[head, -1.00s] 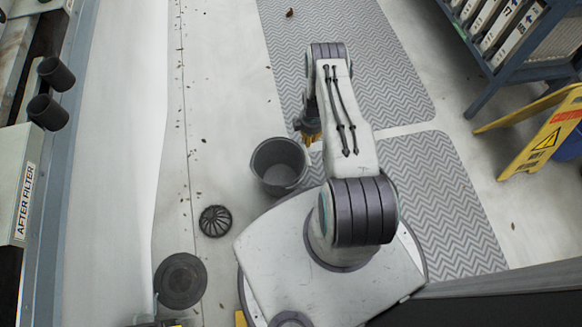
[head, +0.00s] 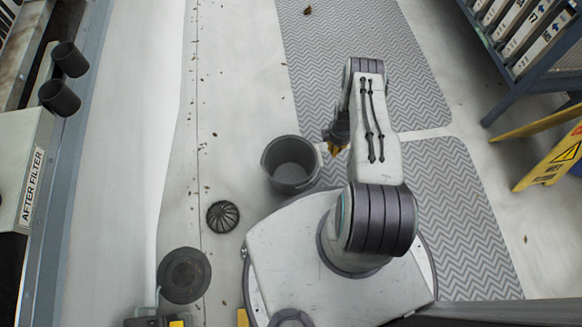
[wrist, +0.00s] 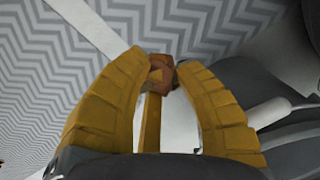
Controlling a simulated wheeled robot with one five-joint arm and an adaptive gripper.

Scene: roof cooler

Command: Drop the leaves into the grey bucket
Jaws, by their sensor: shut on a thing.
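The grey bucket (head: 290,149) stands upright on the floor in the head view, left of my arm, and looks empty. My gripper (head: 335,148) is up and to the right of the bucket, apart from its rim in the picture. Another brown leaf (head: 307,11) lies on the far grey mat at the top of the head view.
A round black strainer (head: 222,216) and a dark disc (head: 184,275) lie on the floor left of my base. A yellow warning sign (head: 555,158) and a blue rack (head: 520,75) stand at the right. Small bits of debris lie along the left floor.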

